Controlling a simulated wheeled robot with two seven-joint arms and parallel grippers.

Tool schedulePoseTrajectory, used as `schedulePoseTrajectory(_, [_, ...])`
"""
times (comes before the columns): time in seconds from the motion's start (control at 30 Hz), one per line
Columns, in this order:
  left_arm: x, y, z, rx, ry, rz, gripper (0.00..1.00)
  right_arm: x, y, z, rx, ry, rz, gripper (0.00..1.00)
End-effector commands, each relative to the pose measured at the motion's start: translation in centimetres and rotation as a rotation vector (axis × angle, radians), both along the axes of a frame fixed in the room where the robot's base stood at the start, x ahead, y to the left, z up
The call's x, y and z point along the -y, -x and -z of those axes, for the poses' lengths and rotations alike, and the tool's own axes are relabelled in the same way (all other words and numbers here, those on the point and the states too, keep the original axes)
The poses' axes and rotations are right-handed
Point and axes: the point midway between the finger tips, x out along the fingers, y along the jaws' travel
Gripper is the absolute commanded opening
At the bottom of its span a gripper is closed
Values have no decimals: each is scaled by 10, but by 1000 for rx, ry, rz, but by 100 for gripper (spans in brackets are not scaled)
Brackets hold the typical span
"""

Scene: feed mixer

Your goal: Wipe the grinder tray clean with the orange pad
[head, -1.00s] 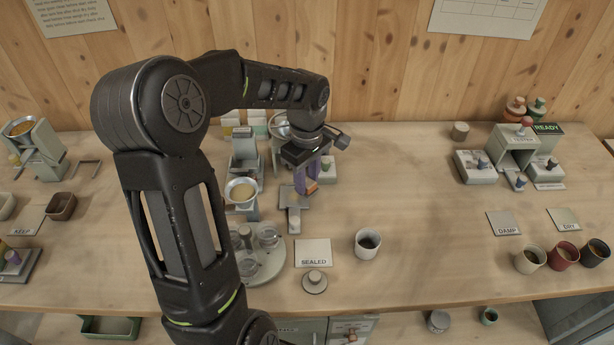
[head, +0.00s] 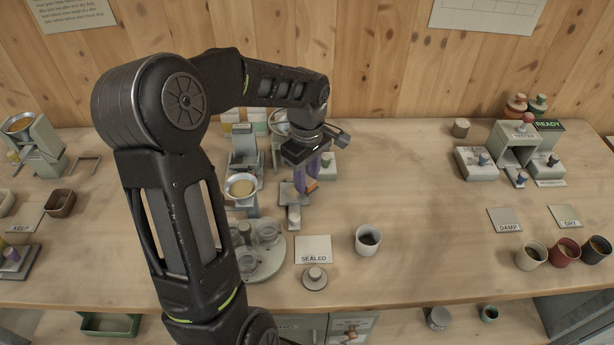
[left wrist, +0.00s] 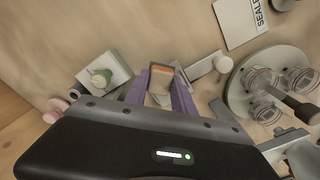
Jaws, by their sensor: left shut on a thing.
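My left gripper (head: 306,184) is shut on the orange pad (head: 312,187), low over the grinder tray (head: 287,189). The tray is a small flat grey plate with a round-knobbed piece at its near end. In the left wrist view, the orange pad (left wrist: 162,69) shows between the two purple fingers of the gripper (left wrist: 160,84), with a pale block beneath the orange. The tray (left wrist: 199,68) is beside the pad there. The fingers partly hide the tray, and I cannot tell whether the pad touches it. My right gripper is out of view.
The grey grinder with a metal bowl (head: 241,187) stands just left of the tray. A round rack (head: 268,263) with glass jars is nearer, beside the SEALED card (head: 313,250). A cup (head: 367,240) stands to the right. The bench's middle right is clear.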

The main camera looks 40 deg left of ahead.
Motion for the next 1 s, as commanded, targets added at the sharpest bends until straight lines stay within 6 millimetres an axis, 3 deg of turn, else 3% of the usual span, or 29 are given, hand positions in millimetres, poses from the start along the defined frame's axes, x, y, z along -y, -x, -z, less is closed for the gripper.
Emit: schedulePoseTrajectory(1.0, [-7, 5, 14, 0, 0, -3, 0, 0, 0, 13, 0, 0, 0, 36])
